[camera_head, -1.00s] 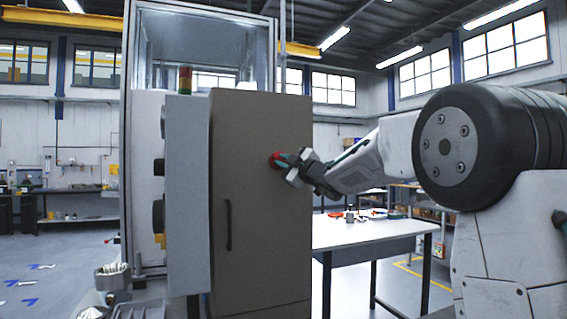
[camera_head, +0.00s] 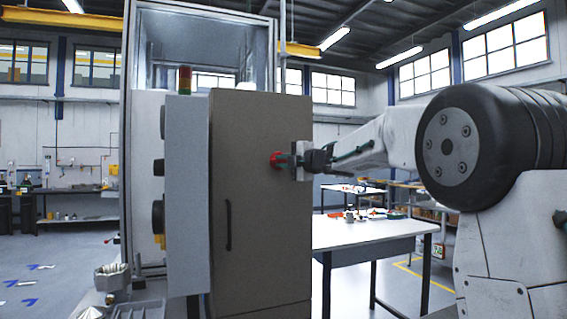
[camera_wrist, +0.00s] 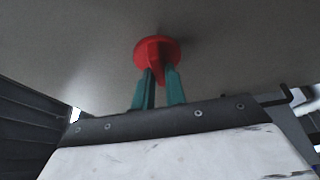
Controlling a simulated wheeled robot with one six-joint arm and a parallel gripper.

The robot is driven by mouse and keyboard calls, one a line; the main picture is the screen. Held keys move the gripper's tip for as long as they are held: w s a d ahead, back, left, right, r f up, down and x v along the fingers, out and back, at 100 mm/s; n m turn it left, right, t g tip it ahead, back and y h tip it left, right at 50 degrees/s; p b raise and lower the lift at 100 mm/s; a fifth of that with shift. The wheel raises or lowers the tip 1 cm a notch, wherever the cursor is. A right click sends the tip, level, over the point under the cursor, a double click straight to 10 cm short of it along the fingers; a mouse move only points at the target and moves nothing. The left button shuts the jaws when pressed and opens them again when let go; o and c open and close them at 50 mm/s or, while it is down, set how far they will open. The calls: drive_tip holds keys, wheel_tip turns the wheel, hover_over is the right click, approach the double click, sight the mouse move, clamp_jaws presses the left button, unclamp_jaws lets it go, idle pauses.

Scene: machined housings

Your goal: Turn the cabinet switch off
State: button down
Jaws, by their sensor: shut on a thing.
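The cabinet switch (camera_head: 275,159) is a red round knob on the upper right part of the brown cabinet door (camera_head: 262,205). In the wrist view the red switch (camera_wrist: 157,55) shows a raised grip bar pointing down toward my gripper. My gripper (camera_head: 285,160) is at the switch, reaching in from the right. Its two green fingers (camera_wrist: 158,80) are shut on the switch's grip bar, one on each side. The fingers partly cover the right side of the switch in the head view.
A vertical black handle (camera_head: 228,225) is on the cabinet door, below and left of the switch. A grey panel (camera_head: 188,200) stands to the left. A white table (camera_head: 365,232) with small items is behind at right.

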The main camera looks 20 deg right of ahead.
idle(0.4)
drive_tip(key=c, duration=1.4)
unclamp_jaws()
drive_tip(key=shift+c, duration=0.2)
drive_tip(key=v, duration=0.7)
drive_tip(key=shift+s, duration=0.4)
drive_tip(key=shift+d, duration=0.15)
